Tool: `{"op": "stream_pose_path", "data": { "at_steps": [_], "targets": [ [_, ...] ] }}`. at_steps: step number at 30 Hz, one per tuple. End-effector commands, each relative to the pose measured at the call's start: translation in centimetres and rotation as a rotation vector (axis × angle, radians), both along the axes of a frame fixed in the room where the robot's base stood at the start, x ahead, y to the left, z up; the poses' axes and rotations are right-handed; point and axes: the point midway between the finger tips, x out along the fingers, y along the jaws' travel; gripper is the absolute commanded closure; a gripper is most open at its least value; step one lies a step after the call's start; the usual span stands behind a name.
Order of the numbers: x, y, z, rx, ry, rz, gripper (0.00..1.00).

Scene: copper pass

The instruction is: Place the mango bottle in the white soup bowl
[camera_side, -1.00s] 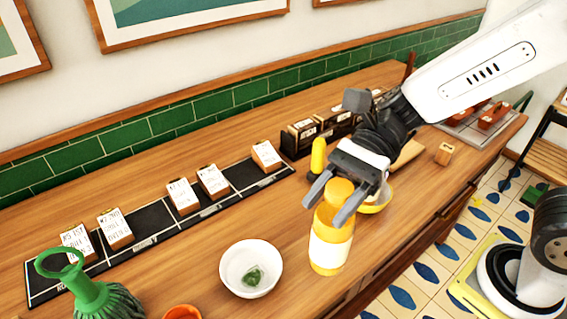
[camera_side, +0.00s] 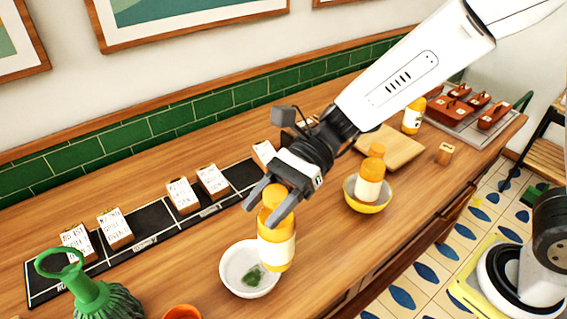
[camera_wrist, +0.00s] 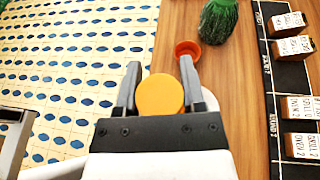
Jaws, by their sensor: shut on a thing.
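My gripper (camera_side: 271,205) is shut on an orange-yellow mango bottle (camera_side: 277,246) with a pale label. The bottle is upright, and in the side view it overlaps the right part of the white soup bowl (camera_side: 232,262). I cannot tell its exact height over the bowl. A small green item (camera_side: 252,277) lies in the bowl. In the wrist view the bottle's round orange cap (camera_wrist: 160,95) is between the two fingers, and the white bowl (camera_wrist: 211,100) is mostly hidden behind the gripper.
A similar bottle (camera_side: 370,178) stands in a yellow bowl (camera_side: 367,207) to the right, and another bottle (camera_side: 413,116) is farther back. A green vase (camera_side: 92,296) and an orange cup (camera_side: 183,312) stand at front left. A black ticket strip (camera_side: 150,256) runs along the wall side.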

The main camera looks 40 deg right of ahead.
Motion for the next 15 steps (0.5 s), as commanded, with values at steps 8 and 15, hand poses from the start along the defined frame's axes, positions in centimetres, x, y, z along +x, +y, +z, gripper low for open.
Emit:
{"op": "stream_pose_path", "data": {
  "at_steps": [8, 15],
  "targets": [
    [2.0, 1.4, -2.5, 0.001, 0.001, 0.0, 1.0],
    [3.5, 2.4, -4.6, 0.002, 0.0, 0.0, 1.0]
  ]
}}
